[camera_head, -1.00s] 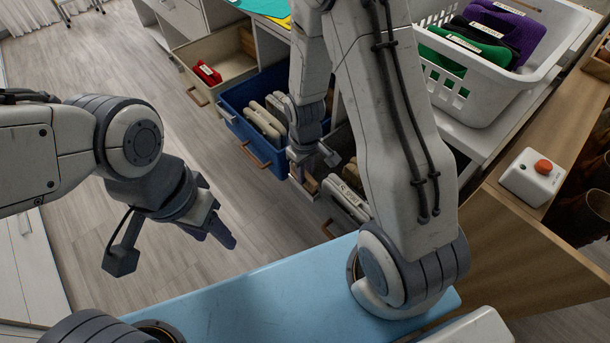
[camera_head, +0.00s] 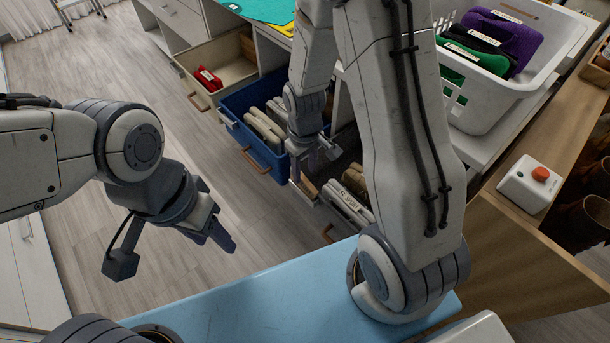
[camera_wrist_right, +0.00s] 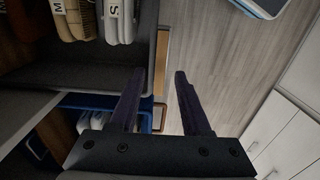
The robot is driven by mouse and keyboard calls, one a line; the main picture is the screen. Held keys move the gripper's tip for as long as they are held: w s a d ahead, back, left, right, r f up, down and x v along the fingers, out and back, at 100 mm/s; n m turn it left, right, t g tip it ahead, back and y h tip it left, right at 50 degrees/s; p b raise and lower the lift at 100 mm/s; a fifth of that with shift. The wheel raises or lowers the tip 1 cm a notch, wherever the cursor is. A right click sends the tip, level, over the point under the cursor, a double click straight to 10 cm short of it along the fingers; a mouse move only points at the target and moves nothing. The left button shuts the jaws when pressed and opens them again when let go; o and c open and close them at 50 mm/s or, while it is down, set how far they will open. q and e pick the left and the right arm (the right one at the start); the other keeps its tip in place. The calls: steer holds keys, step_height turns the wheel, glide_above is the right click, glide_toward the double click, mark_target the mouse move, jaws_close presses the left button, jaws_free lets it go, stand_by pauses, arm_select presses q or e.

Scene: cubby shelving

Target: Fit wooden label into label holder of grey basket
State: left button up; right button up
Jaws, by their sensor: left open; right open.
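The grey basket (camera_head: 322,211) is pulled out beside the blue one and holds several folded garments (camera_head: 345,200). My right gripper (camera_head: 316,164) is low at the border between the blue and grey baskets. My left gripper (camera_head: 220,236) is open over the floor, away from the baskets.
The blue basket (camera_head: 233,122) and a beige basket (camera_head: 185,62) with a red item (camera_head: 208,80) stand open to the left. A white laundry basket (camera_head: 490,105) and a box with a red button (camera_head: 525,185) are at right. Floor (camera_head: 240,200) in front is clear.

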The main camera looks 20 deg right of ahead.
mark_target(304, 179)
step_height(304, 179, up, 7)
steer(key=p, duration=0.1)
steer(key=s+a+r+n, duration=0.1)
steer(key=s+a+r, duration=0.5)
steer(key=s, duration=0.3)
steer(key=s+a+r+n+y, duration=0.1)
steer(key=s+a+r+n, duration=0.1)
steer(key=s+a+r, duration=0.3)
steer(key=s+a, duration=0.1)
steer(key=s, duration=0.3)
steer(key=shift+a+r, duration=0.2)
steer(key=shift+r, duration=0.15)
steer(key=shift+s, duration=0.1)
